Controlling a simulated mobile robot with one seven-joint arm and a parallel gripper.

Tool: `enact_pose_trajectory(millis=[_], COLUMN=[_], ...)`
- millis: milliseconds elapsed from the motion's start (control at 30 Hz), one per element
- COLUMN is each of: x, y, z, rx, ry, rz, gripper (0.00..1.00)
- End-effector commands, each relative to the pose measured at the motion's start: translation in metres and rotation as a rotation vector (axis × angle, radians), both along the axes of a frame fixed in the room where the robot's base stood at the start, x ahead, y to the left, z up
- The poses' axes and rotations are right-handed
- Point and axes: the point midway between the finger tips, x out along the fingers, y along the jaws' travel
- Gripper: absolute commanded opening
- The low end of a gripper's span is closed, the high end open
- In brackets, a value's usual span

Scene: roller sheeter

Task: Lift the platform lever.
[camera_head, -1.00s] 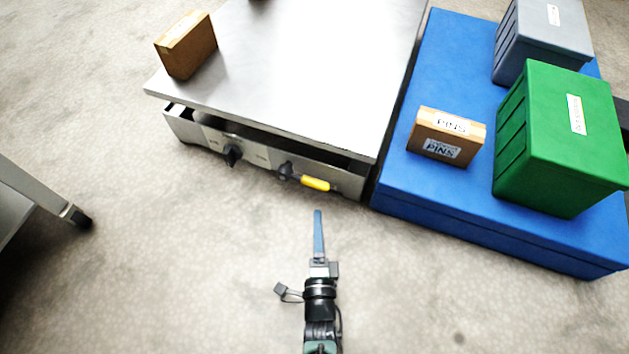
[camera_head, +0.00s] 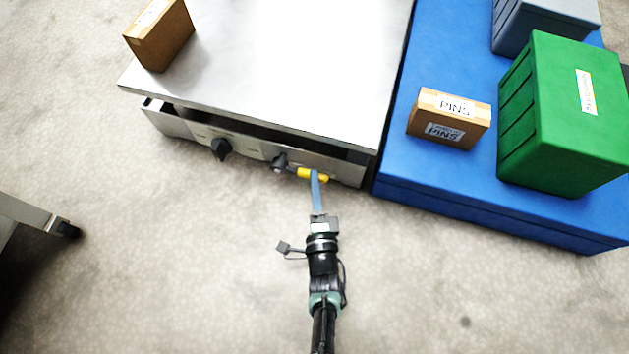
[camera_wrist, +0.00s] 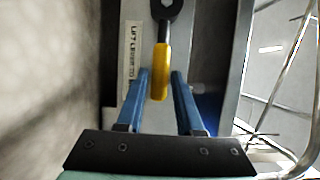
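The platform lever has a yellow grip (camera_head: 311,174) and a dark pivot on the front panel of the steel-topped machine (camera_head: 262,62). In the wrist view the yellow grip (camera_wrist: 159,70) points down toward my gripper, with a "LIFT LEVER" label beside it. My gripper (camera_wrist: 160,76) is open, its two blue fingers apart on either side of the grip's lower end. I see no clear contact. In the head view my gripper (camera_head: 315,173) reaches the lever, and its fingers overlap into one blue strip that covers part of the grip.
A black knob (camera_head: 221,149) sits on the panel left of the lever. A cardboard box (camera_head: 160,34) stands on the steel top. To the right, a blue platform (camera_head: 425,178) bears a PINS box (camera_head: 449,118), a green bin (camera_head: 560,120) and a grey bin (camera_head: 540,22). The floor in front is clear.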

Motion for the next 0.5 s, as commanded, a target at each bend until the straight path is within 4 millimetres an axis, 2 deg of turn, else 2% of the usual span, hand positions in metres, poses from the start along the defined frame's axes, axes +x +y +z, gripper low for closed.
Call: enact_pose_trajectory(millis=[33, 167, 200, 500], x=[0.0001, 0.0001, 0.0001, 0.0003], y=[0.0001, 0.0001, 0.0001, 0.0003], z=[0.0001, 0.0001, 0.0002, 0.0003], rx=[0.0, 0.0, 0.0, -0.001], ry=[0.0, 0.0, 0.0, -0.001], rz=[0.0, 0.0, 0.0, 0.001], gripper=[0.25, 0.02, 0.0, 0.0])
